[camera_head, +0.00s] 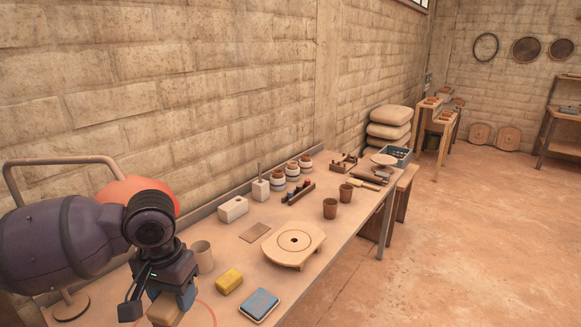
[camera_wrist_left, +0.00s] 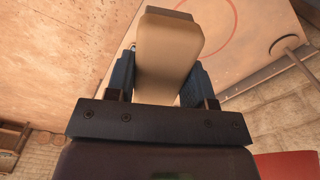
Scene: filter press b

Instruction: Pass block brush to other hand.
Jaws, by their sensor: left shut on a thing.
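The block brush shows as a tan wooden block (camera_head: 165,310) at the bottom left of the head view. My left gripper (camera_head: 158,302) points down and is shut on it, above or near the table's near left end. In the left wrist view the pale block (camera_wrist_left: 168,48) sits between the two dark blue fingers of the left gripper (camera_wrist_left: 161,82). A dark edge shows along its far end. Any bristles are hidden, and I cannot tell whether the brush touches the table. My right gripper is in neither view.
The long table (camera_head: 330,235) holds a yellow sponge (camera_head: 229,281), a blue-topped block (camera_head: 260,305), a beige cup (camera_head: 202,256), a round wooden board (camera_head: 293,243) and two brown cups (camera_head: 330,208). A brick wall runs behind it. The floor at right is clear.

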